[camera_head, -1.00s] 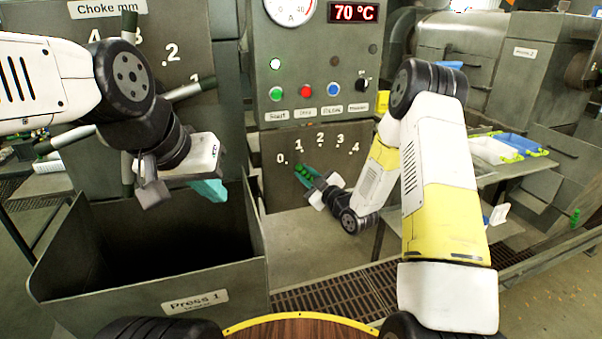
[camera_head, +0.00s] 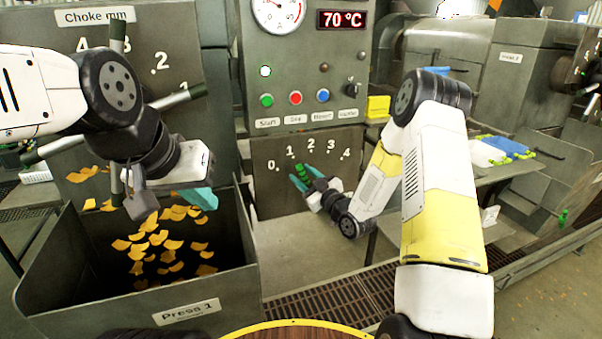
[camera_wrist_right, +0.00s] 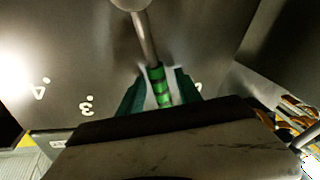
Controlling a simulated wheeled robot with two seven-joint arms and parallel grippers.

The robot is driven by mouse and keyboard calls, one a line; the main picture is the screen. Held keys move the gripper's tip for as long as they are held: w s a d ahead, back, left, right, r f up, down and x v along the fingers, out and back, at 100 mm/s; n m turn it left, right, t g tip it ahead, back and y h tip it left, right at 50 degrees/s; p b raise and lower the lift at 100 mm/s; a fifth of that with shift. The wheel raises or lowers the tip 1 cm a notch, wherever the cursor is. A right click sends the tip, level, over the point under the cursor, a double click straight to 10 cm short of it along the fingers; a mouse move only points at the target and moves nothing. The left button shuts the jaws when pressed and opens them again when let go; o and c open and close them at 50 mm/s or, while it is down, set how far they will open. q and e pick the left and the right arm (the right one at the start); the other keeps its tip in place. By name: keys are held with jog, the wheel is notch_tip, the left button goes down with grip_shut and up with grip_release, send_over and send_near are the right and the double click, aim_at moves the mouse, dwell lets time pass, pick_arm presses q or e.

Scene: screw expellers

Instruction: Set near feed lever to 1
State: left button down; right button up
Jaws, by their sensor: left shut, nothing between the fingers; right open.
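The feed lever (camera_wrist_right: 146,40) has a grey shaft and a green banded grip. It stands out from the panel (camera_head: 275,190) marked 0 to 4. In the head view the grip (camera_head: 301,172) appears just below the 1 and 2 marks; the exact setting I cannot tell. My right gripper (camera_head: 306,178) is open, with its teal fingers on either side of the grip. The right wrist view shows the grip between the fingers (camera_wrist_right: 160,92); contact is unclear.
The Press 1 bin (camera_head: 190,312) stands at left, with orange flakes (camera_head: 150,245) in it. Above the lever panel are several coloured buttons (camera_head: 295,97), a gauge and a 70 °C display (camera_head: 348,18). A table (camera_head: 520,168) with trays stands at right.

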jog(key=v, duration=0.7)
jog(key=shift+s+d, duration=0.2)
jog(key=shift+s, duration=0.1)
jog(key=s+d+r+m+g+h, duration=0.2)
jog(key=s+d+r+h, duration=0.15)
jog(key=r, duration=0.35)
jog(key=s+d+r+m+g+h, duration=0.2)
jog(key=d+r+m+g+h, duration=0.15)
jog(key=r+h, duration=0.2)
jog(key=s+r+m+g, duration=0.2)
jog(key=s, duration=1)
jog(key=s+r+m+g+y, duration=0.1)
jog(key=s+r+m+g, duration=0.1)
jog(key=s, duration=1.1)
jog(key=shift+a+r+m, duration=0.35)
jog(key=shift+a+r, duration=0.05)
jog(key=shift+r, duration=0.25)
jog(key=shift+g, duration=0.25)
